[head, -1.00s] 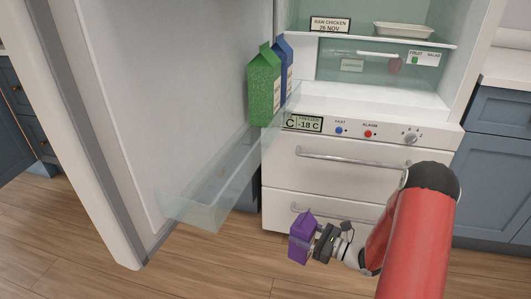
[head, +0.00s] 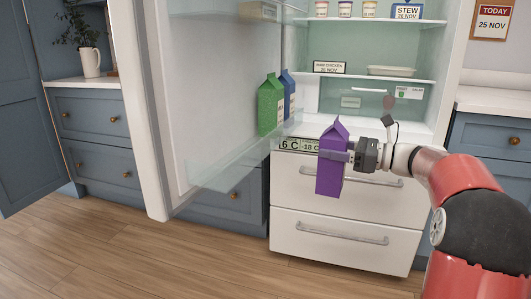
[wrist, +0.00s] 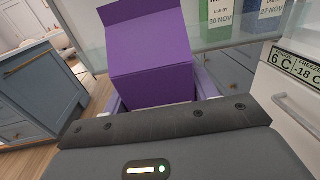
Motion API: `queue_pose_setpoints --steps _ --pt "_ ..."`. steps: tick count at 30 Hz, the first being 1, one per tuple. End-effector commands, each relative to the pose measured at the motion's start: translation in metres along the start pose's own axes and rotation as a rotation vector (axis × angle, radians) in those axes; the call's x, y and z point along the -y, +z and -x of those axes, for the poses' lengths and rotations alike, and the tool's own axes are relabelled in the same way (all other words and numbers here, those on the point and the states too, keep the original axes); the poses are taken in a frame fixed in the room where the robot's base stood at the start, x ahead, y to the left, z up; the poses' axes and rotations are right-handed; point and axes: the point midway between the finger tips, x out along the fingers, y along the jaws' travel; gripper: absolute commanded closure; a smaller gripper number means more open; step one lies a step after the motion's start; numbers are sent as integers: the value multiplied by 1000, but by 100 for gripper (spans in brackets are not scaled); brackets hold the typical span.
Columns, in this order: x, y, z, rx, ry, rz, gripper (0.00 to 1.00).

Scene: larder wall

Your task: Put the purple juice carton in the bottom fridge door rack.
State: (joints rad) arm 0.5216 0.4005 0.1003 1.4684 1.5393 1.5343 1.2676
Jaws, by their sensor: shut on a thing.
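The purple juice carton (head: 331,160) is upright in my gripper (head: 350,156), which is shut on it from the right. It is in front of the freezer drawers, to the right of the door rack. In the wrist view the purple carton (wrist: 150,55) fills the upper middle, its gabled top towards the camera. The bottom fridge door rack (head: 225,165) is a clear bin on the open door at the left. A green carton (head: 271,105) and a blue carton (head: 288,95) stand at its far end; its near part looks empty.
The open fridge door (head: 145,110) has a near edge at the left. Freezer drawers (head: 335,235) with bar handles (head: 342,234) are behind and below the carton. Fridge shelves hold a white tray (head: 391,71), a stew label (head: 407,11) and small pots. The floor in front is clear.

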Motion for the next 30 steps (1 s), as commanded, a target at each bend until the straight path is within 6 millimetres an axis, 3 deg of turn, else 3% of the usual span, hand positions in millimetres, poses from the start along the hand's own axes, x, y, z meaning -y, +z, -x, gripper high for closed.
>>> queue_pose_setpoints --steps 1,3,6,10,17,30 --pt "-11 28 -1 2 11 18 87" --pt "-26 62 -2 2 23 15 87" --pt "-46 101 -3 2 35 9 87" --pt "-68 134 -4 3 44 4 87" --pt "-82 151 -19 4 50 -4 87" --pt "-87 152 -126 6 52 -5 87"
